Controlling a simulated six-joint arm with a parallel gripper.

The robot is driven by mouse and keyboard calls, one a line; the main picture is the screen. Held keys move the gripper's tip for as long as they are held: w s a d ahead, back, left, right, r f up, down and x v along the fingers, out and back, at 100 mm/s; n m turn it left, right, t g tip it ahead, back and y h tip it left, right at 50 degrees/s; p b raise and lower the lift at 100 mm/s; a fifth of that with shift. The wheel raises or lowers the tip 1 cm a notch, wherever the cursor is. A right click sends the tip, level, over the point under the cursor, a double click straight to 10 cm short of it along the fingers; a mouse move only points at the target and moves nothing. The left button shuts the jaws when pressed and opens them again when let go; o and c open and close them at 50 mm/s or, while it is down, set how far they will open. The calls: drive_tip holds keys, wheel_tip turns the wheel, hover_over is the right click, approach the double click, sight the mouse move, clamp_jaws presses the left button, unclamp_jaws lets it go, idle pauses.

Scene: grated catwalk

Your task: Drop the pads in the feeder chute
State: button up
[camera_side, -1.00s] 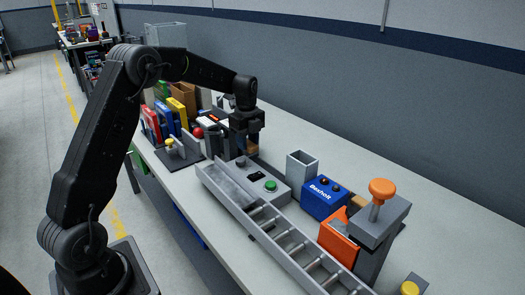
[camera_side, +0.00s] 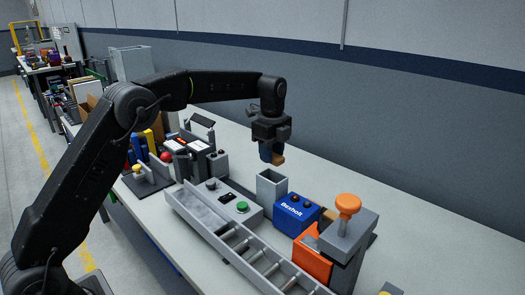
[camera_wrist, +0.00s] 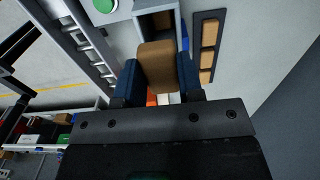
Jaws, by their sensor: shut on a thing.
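My gripper (camera_side: 271,150) is shut on a tan pad (camera_side: 278,158) and holds it in the air, just above and behind the feeder chute. The feeder chute (camera_side: 268,191) is a grey, square, open-topped box standing on the bench. In the wrist view the pad (camera_wrist: 158,66) sits between my two blue fingers. The chute (camera_wrist: 146,6) is at the top edge there, beyond the pad, with something brown showing in its opening. A dark tray (camera_wrist: 197,38) to its right holds several more tan pads.
A blue box (camera_side: 297,214) and an orange-and-grey press with an orange knob (camera_side: 348,204) stand right of the chute. A control box with a green button (camera_side: 242,206) and a roller conveyor (camera_side: 235,240) are in front. The bench's back strip is clear.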

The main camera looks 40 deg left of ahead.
drive_tip(key=shift+f, duration=2)
drive_tip(key=o, duration=1.5)
drive_tip(key=shift+c, duration=0.2)
drive_tip(key=shift+r, duration=0.1)
drive_tip(key=shift+r, duration=2.95)
